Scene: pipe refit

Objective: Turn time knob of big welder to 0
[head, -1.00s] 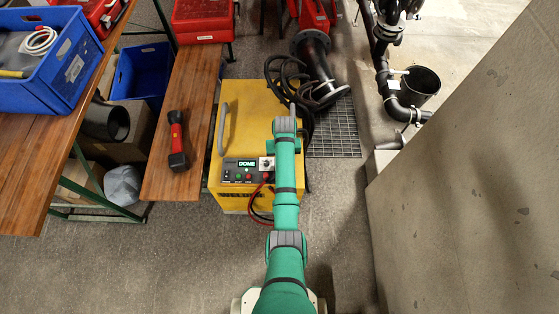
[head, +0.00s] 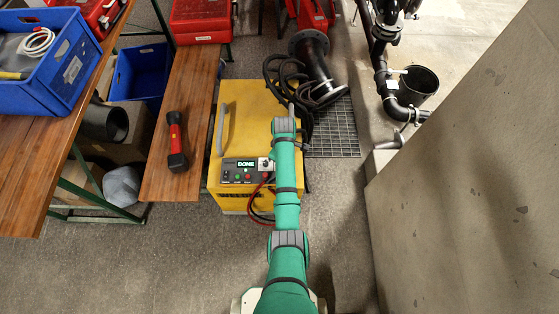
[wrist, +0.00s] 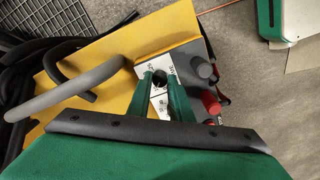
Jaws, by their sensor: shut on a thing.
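The big yellow welder (head: 245,115) stands on the floor in the middle of the head view. In the wrist view, the black time knob (wrist: 160,77) sits on a white scale plate. My gripper (wrist: 162,88) has its two green fingers closed around this knob. The scale marks are partly hidden by the fingers, and I cannot read the setting. In the head view, my arm covers the right part of the panel.
A grey handle (head: 223,127) rises from the welder's top, and black hoses (head: 290,80) lie behind it. A wooden bench (head: 190,110) with a red and black flashlight (head: 176,140) stands to the left. A concrete wall (head: 480,150) stands to the right. Grey floor is open in front.

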